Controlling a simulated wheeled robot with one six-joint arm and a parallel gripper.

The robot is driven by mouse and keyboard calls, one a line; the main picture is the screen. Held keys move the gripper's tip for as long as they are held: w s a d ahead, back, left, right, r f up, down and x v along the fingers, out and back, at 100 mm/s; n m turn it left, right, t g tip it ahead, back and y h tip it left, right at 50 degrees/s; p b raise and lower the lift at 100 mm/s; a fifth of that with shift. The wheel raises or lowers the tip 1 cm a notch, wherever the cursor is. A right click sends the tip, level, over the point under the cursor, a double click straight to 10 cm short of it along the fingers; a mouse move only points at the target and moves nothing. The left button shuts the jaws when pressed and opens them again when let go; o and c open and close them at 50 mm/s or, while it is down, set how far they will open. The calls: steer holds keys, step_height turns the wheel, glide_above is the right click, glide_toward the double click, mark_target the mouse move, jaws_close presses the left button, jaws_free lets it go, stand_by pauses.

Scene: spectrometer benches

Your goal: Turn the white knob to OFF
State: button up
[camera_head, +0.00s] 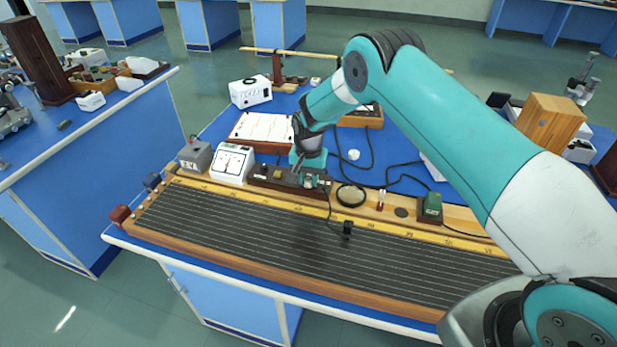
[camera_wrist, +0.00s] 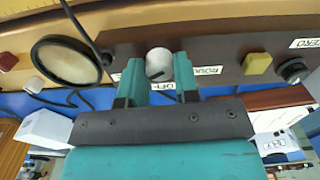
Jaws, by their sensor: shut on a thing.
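The white knob (camera_wrist: 158,62) is on a dark brown panel (camera_wrist: 225,62) in the wrist view. The two teal fingers of my gripper (camera_wrist: 158,74) stand on either side of it, shut on it. A dark pointer mark shows on the knob's near side. A label (camera_wrist: 208,70) to the right of the fingers seems to read ROUGH upside down; another label below the knob is partly hidden. In the head view my gripper (camera_head: 312,168) is over the brown panel box (camera_head: 267,182), and I cannot make out the knob there.
A yellow knob (camera_wrist: 257,64) and a dark knob (camera_wrist: 292,70) near the ZERO label sit to the right. A round magnifier (camera_wrist: 72,60) and a cable lie to the left. A white meter (camera_head: 232,163) stands beside the box. The long wire board (camera_head: 300,245) lies in front.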

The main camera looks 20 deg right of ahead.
steer(key=shift+f+n+b, duration=0.1)
steer(key=shift+n+b, duration=0.3)
steer(key=shift+b, duration=0.15)
steer(key=shift+n+b, duration=0.6)
steer(key=shift+b, duration=0.05)
steer(key=n+b, duration=0.2)
steer(key=n, duration=0.1)
steer(key=shift+n+b, duration=0.3)
steer(key=shift+b, duration=0.05)
steer(key=n+b, duration=0.2)
steer(key=n, duration=0.4)
steer(key=shift+b, duration=0.3)
steer(key=o, duration=0.9)
steer(key=shift+o, duration=0.2)
steer(key=shift+r, duration=0.25)
